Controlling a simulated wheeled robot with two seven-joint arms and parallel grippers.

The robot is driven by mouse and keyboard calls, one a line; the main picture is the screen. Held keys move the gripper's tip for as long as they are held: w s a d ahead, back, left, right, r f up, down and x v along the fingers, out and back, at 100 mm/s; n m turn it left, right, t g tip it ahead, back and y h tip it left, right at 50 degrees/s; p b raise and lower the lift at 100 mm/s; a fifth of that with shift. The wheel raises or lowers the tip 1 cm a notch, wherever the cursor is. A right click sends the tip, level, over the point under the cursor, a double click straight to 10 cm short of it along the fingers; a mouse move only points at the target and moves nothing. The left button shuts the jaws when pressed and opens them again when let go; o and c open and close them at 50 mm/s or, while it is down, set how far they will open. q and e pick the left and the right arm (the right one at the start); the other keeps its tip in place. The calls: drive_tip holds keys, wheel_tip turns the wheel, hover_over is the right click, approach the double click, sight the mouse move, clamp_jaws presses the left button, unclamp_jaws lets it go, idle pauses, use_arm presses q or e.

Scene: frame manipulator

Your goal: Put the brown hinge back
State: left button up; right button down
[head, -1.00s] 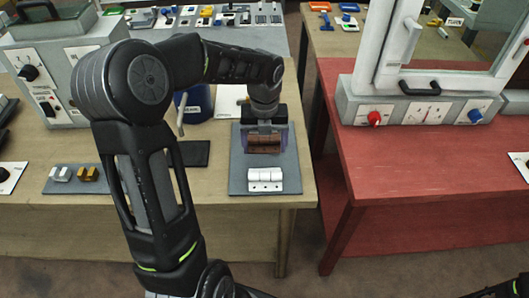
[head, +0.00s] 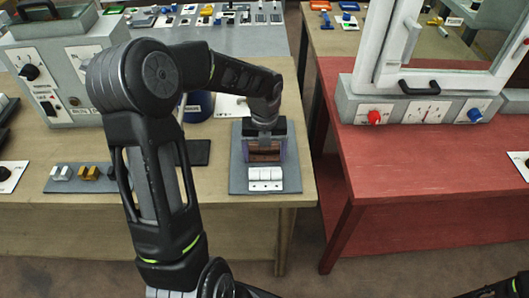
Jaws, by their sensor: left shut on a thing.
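The brown hinge (head: 264,156) is at the back part of a grey mat (head: 240,184) on the wooden table. My left gripper (head: 265,146) points down over the mat and is shut on the brown hinge. The fingers and arm hide part of the hinge, and I cannot tell whether it touches the mat. A white hinge (head: 265,174) lies on the mat just in front of the brown one. My right gripper is not in view; only a bit of dark arm shows at the bottom right.
Small white and brown pieces (head: 89,173) sit on another grey mat to the left. A blue container (head: 197,106) and a dark pad (head: 198,152) are beside my left arm. A red table (head: 420,180) with a white window frame (head: 382,50) stands to the right, across a gap.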

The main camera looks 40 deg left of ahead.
sight(265, 160)
use_arm(q)
drive_tip(key=o, duration=1.6)
drive_tip(key=shift+f, duration=0.1)
drive_tip(key=shift+o, duration=0.2)
wheel_tip(265, 160, up, 12)
drive_tip(key=shift+b, duration=0.3)
drive_tip(key=shift+s+d, duration=0.1)
